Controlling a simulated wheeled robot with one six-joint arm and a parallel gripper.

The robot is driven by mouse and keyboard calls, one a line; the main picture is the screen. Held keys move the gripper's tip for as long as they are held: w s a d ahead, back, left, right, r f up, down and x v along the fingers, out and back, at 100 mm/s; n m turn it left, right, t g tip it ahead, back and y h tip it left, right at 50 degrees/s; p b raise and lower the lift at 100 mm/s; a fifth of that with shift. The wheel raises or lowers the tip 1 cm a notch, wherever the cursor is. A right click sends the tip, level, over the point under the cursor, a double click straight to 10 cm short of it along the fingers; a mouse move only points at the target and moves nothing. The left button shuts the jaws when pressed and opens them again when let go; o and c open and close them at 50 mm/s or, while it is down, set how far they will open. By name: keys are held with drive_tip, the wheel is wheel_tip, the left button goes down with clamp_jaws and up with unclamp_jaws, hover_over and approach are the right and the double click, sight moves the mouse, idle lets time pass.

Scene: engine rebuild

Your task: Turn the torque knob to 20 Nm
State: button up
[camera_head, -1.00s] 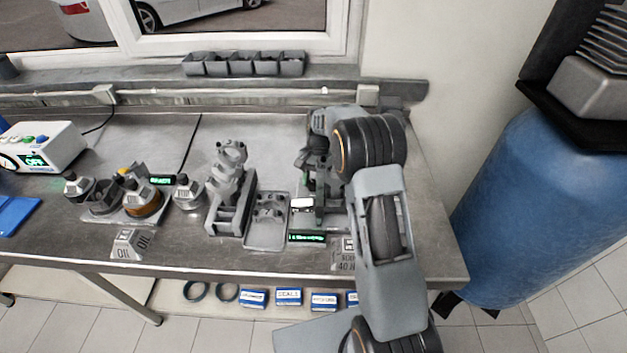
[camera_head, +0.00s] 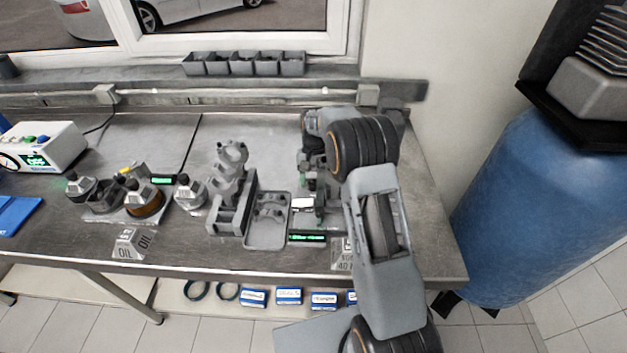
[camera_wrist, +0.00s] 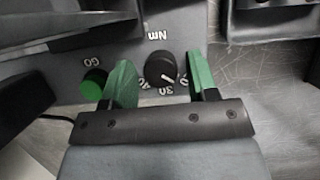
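The torque knob (camera_wrist: 161,69) is a small black dial on a grey panel in the wrist view, with a pale pointer mark towards the lower right. Upside-down numbers surround it; 30 lies just below, and others are partly covered by the fingers. "Nm" is printed above it. My gripper (camera_wrist: 161,80) is open, with one green finger on each side of the knob; a gap shows on the right, and contact on the left cannot be told. In the head view, my arm hides most of the device with the lit green display (camera_head: 307,238).
A green GO button (camera_wrist: 93,83) sits left of the knob, close to the left finger. In the head view, a grey tray (camera_head: 267,240) and an upright grey engine part (camera_head: 230,185) stand left of my arm. A blue tank (camera_head: 540,210) stands at the right.

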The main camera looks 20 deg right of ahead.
drive_tip(key=shift+o, duration=0.3)
drive_tip(key=shift+r, duration=0.1)
drive_tip(key=shift+w+r, duration=0.2)
drive_tip(key=shift+r, duration=0.1)
drive_tip(key=v, duration=1.3)
drive_tip(key=shift+d+f, duration=0.1)
drive_tip(key=shift+d, duration=0.05)
